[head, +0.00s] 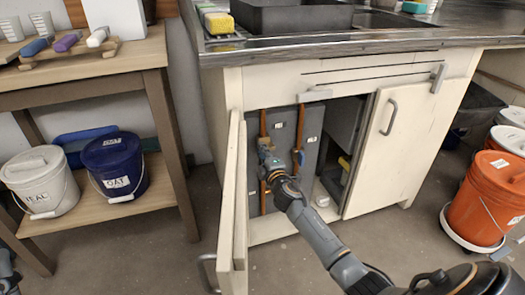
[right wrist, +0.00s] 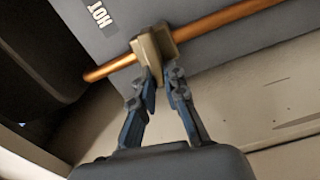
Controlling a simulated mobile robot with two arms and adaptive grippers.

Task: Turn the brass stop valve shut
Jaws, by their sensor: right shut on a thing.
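A copper pipe (head: 263,123) runs upright inside the open cabinet under the sink. In the right wrist view a brass-coloured valve piece (right wrist: 152,48) sits on the copper pipe (right wrist: 205,30), beside a HOT label (right wrist: 101,14). My right gripper (head: 268,160) reaches into the cabinet at the left pipe. In the right wrist view its fingers (right wrist: 160,82) are shut on the near end of the valve piece. The fingers partly hide the valve in the head view. Only a dark part of my left arm shows at the lower left edge; its fingers cannot be made out.
A second copper pipe (head: 299,128) stands to the right. The left cabinet door (head: 236,205) is open beside my right arm; the right door (head: 392,135) covers the cabinet's right part. Buckets stand on a shelf at left (head: 115,165) and on the floor at right (head: 485,200).

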